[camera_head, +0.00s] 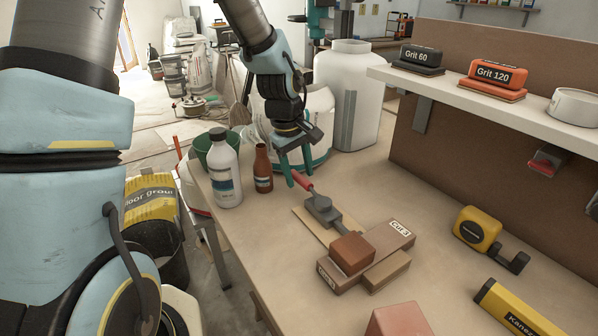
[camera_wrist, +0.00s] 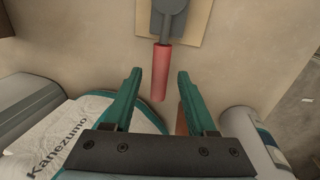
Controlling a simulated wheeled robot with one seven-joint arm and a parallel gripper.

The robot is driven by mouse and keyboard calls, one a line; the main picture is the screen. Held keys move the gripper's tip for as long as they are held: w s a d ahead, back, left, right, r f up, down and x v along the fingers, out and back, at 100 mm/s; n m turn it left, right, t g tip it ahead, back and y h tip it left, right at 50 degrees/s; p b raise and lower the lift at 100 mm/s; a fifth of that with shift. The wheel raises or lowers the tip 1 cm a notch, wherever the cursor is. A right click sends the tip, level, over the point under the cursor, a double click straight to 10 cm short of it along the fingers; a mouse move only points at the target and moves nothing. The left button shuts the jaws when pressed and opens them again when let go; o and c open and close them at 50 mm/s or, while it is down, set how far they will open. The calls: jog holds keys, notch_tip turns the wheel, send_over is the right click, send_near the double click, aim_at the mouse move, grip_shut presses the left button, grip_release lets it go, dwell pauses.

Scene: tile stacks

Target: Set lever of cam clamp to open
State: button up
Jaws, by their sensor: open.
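The cam clamp (camera_head: 322,209) is a grey metal piece on a thin wooden board (camera_head: 312,226) on the bench. Its red lever handle (camera_head: 302,181) points toward the bench's left side, away from the brown block (camera_head: 352,248) at the clamp's other end. My gripper (camera_head: 297,171) is open just by the handle's free end. In the wrist view, the red handle (camera_wrist: 161,80) shows between the two teal fingers of my gripper (camera_wrist: 159,74), with a gap on each side. I cannot tell whether the fingers are level with it in height.
A white bottle (camera_head: 225,172) and a brown bottle (camera_head: 263,170) stand left of the clamp. Stacked tiles (camera_head: 385,268) lie by the brown block. A yellow tape measure (camera_head: 478,229) is at right, under a shelf (camera_head: 480,95). Bench space between them is clear.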

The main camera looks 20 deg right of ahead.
jog(key=shift+f, duration=0.2)
grip_shut()
dwell(0.4)
dwell(1.0)
